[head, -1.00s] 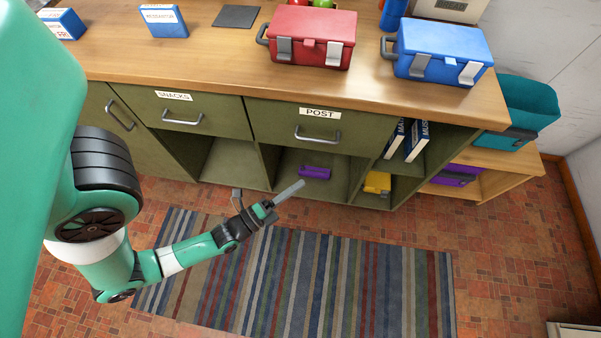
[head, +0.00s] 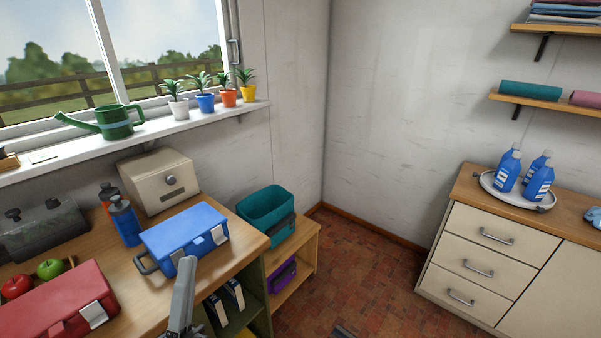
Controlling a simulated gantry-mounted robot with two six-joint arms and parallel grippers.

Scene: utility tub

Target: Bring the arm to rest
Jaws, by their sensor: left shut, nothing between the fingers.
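My left gripper (head: 184,268) shows at the bottom of the head view, left of centre. Its grey fingers are shut with nothing between them, pointing upward in the picture. It appears in front of the counter's right end, just below the blue toolbox (head: 186,236); I cannot tell how far apart they are. The rest of the left arm is cut off by the lower edge.
The wooden counter (head: 218,268) also holds a red toolbox (head: 60,306), apples, bottles and a cream bread box (head: 160,182). A teal tub (head: 268,210) stands on a low shelf unit beside it. A drawer cabinet (head: 480,262) stands right.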

